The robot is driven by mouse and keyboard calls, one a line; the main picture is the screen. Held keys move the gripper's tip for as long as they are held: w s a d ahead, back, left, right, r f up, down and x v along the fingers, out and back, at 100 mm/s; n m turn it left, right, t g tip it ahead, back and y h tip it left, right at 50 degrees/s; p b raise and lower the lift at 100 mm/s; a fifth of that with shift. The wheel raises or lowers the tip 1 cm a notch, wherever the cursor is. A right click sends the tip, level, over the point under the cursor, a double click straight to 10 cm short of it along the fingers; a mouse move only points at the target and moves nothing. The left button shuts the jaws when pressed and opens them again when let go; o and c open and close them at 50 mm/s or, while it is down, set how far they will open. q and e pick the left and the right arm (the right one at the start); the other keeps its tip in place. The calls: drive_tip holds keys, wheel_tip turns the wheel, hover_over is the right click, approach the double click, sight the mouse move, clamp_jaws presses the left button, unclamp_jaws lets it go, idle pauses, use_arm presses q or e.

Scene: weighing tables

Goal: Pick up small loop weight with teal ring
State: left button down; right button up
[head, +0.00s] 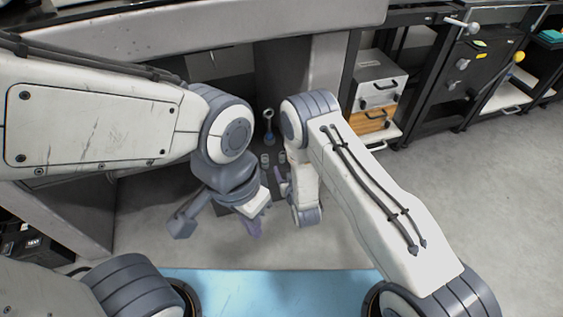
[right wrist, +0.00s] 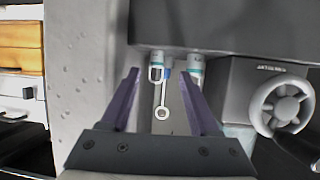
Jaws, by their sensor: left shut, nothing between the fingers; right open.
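In the right wrist view, two small loop weights with teal bands stand side by side, the left one (right wrist: 155,66) and the right one (right wrist: 195,68). In the head view they are tiny, a left one (head: 265,158) and a right one (head: 281,157), and their bands cannot be made out. My right gripper (right wrist: 160,80) is open, with both purple fingers apart and pointing toward the weights. It also shows in the head view (head: 280,180), partly hidden by its arm. My left gripper (head: 260,217) is shut and empty, lower and nearer than the weights.
A taller loop weight with a blue ring (right wrist: 162,101) stands between the teal ones; it also shows in the head view (head: 269,126). A grey box with a handwheel (right wrist: 287,102) is close on the right of the wrist view. A drawer unit (head: 379,85) stands beyond the wall.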

sight(283, 160)
drive_tip(key=b+x, duration=0.4)
drive_tip(key=x, duration=0.1)
drive_tip(key=shift+w+d+f, duration=0.15)
drive_tip(key=shift+w+f, duration=0.1)
drive_tip(key=shift+w, duration=0.35)
drive_tip(key=shift+c, duration=0.4)
clamp_jaws()
